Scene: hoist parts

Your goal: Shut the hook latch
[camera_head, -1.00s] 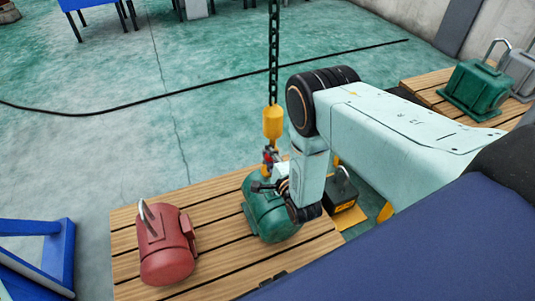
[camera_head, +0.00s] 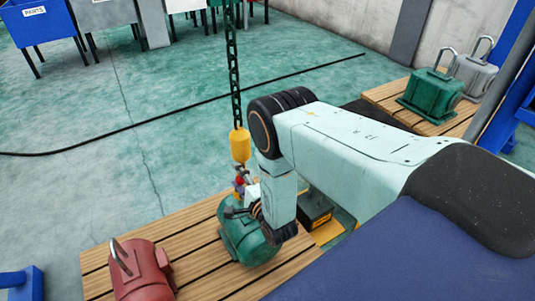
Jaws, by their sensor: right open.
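A yellow hook block (camera_head: 240,146) hangs on a dark chain (camera_head: 233,75) above a green motor (camera_head: 247,243). Small red and grey parts show just below the block, at the top of the motor; the hook and its latch are too small and partly covered to make out. My right gripper (camera_head: 238,211) is open beside these parts, low over the green motor. Its wrist hides part of the motor. I cannot tell whether the gripper touches the latch. My left gripper is not in view.
The green motor lies on a slatted wooden pallet (camera_head: 198,240) with a red motor (camera_head: 143,275) at its left. A black and yellow box (camera_head: 315,211) sits behind my right arm. Another pallet at right holds a green unit (camera_head: 433,95) and a grey one (camera_head: 472,75). A cable crosses the open floor.

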